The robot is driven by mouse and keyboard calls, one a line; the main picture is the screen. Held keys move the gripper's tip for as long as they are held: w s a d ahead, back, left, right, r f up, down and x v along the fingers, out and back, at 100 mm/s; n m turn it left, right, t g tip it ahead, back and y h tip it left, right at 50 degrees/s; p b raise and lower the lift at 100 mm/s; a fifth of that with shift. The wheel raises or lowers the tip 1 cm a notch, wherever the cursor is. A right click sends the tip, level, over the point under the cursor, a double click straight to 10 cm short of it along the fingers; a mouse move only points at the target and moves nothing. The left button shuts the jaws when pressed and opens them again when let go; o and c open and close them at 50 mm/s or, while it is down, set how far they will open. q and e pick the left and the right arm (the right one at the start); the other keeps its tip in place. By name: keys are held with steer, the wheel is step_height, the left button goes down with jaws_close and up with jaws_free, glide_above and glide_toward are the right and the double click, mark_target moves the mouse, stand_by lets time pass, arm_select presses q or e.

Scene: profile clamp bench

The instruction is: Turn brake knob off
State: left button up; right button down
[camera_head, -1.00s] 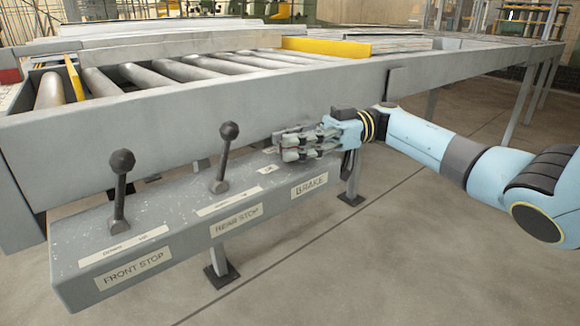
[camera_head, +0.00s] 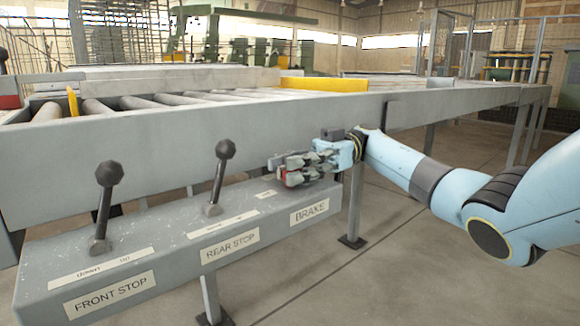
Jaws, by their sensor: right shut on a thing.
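My right gripper (camera_head: 292,172) reaches in from the right above the BRAKE end of the grey control box (camera_head: 165,248). The BRAKE label (camera_head: 309,212) is on the box's front face, just below the gripper. A small pale plate (camera_head: 266,194) lies on the box top beside the fingers; its text is too small to read. My left gripper is not in view.
Two dark ball-topped levers, front stop (camera_head: 106,205) and rear stop (camera_head: 218,178), stand upright left of the gripper. The long grey conveyor frame (camera_head: 180,135) with rollers runs behind and above the box. The floor at the front right is clear.

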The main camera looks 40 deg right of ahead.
steer(key=c, duration=0.9)
jaws_free()
steer(key=shift+w, duration=0.1)
steer(key=shift+o, duration=0.2)
step_height(320, 180, up, 10)
steer(key=shift+r, duration=0.1)
